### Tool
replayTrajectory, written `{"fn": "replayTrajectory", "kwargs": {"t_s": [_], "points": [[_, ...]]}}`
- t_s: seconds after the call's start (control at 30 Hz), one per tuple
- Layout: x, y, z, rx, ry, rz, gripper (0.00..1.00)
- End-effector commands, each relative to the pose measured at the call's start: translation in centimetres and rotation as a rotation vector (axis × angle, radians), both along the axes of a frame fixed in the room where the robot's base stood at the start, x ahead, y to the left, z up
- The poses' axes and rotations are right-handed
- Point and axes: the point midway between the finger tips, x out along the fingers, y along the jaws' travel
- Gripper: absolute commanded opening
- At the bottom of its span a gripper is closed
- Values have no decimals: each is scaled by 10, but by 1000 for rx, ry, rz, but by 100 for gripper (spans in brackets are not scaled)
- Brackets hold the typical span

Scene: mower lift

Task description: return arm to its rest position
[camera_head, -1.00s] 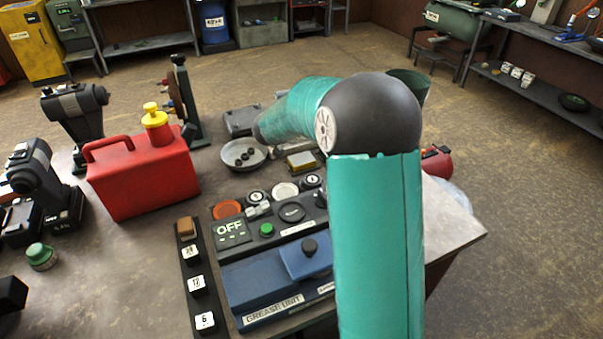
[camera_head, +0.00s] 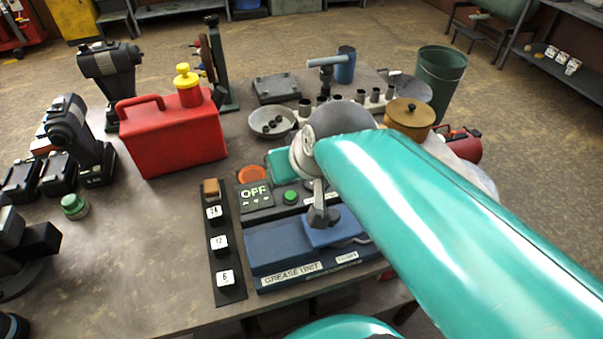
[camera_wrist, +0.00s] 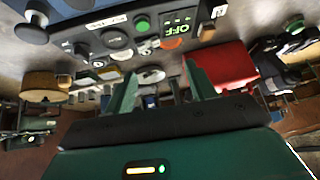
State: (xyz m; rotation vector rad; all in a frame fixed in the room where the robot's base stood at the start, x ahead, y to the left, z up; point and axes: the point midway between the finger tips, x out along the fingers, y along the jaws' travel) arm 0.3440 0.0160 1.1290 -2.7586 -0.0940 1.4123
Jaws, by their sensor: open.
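My teal arm crosses the right of the head view, with its grey joint over the bench middle. My gripper (camera_wrist: 160,88) shows in the wrist view, its two fingers apart with nothing between them. I cannot make out its fingers in the head view. The wrist picture looks upside down. Beyond the fingers it shows the control panel (camera_wrist: 140,38) with green OFF letters and the red can (camera_wrist: 222,65). In the head view the panel (camera_head: 258,208) is partly hidden by my arm. The blue grease unit (camera_head: 285,252) lies in front of it.
The red can (camera_head: 172,138) with yellow cap stands left of the panel. A black strip (camera_head: 222,262) with numbered switches lies left of the grease unit. A bowl (camera_head: 272,122), a brown lidded pot (camera_head: 408,115) and a green bin (camera_head: 440,78) are behind. Bare bench shows at front left.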

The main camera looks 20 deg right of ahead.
Motion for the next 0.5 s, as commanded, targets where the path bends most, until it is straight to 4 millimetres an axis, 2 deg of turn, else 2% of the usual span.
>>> {"fn": "replayTrajectory", "kwargs": {"t_s": [0.03,0.1,0.2,0.5], "points": [[-20,-4,-6,-20,39,-4,56],[-41,-10,-14,-44,89,-16,56],[-56,-15,-19,-64,127,-30,56],[-57,-16,-20,-67,134,-32,56]]}}
